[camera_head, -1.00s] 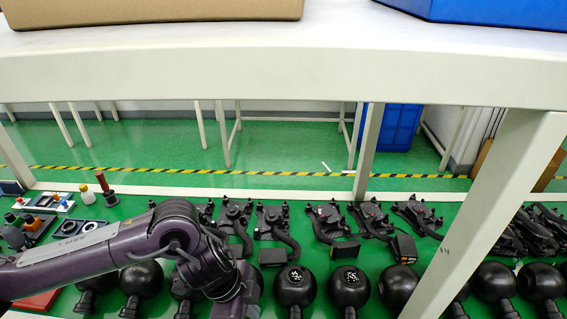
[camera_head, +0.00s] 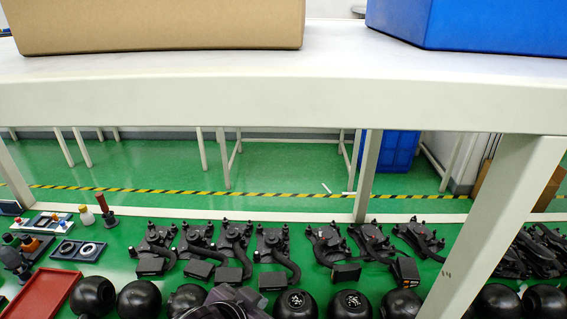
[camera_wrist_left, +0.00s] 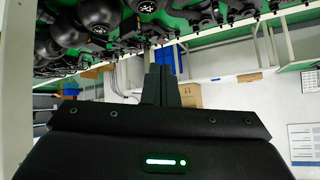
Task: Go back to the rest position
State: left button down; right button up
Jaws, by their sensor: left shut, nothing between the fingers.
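My left gripper (camera_wrist_left: 161,85) shows in the left wrist view as two dark fingers pressed together, with nothing between them. The black palm with a green light fills the lower part of that view. In the head view only a dark piece of my left arm shows at the bottom edge, in front of the black round parts; the gripper itself cannot be made out there. My right gripper is in neither view.
A green table bears black round parts (camera_head: 296,305), black brackets (camera_head: 272,244) and a red tray (camera_head: 45,292). A white shelf (camera_head: 280,98) crosses above, with a cardboard box (camera_head: 160,25) and a blue box (camera_head: 470,25). A white post (camera_head: 500,220) stands at right.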

pick_arm(q)
jog(key=s+a+f+n+g+y, duration=0.2)
jog(key=s+a+f+n+g, duration=0.15)
jog(key=s+a, duration=0.3)
jog(key=s+a+f+n+g+y, duration=0.2)
jog(key=s+a+f, duration=0.3)
jog(key=a, duration=0.3)
notch_tip(320, 180, down, 32)
jog(key=r+g+b, duration=0.1)
jog(key=b, duration=0.2)
jog(key=s+a+f+b, duration=0.1)
jog(key=s+f, duration=0.9)
jog(key=f, duration=0.1)
jog(key=s+a+f+g+b, duration=0.1)
jog(key=s+a+f, duration=0.1)
jog(key=s+f, duration=0.8)
jog(key=shift+s+a+f, duration=0.25)
jog(key=shift+s+f, duration=0.05)
jog(key=shift+f, duration=0.35)
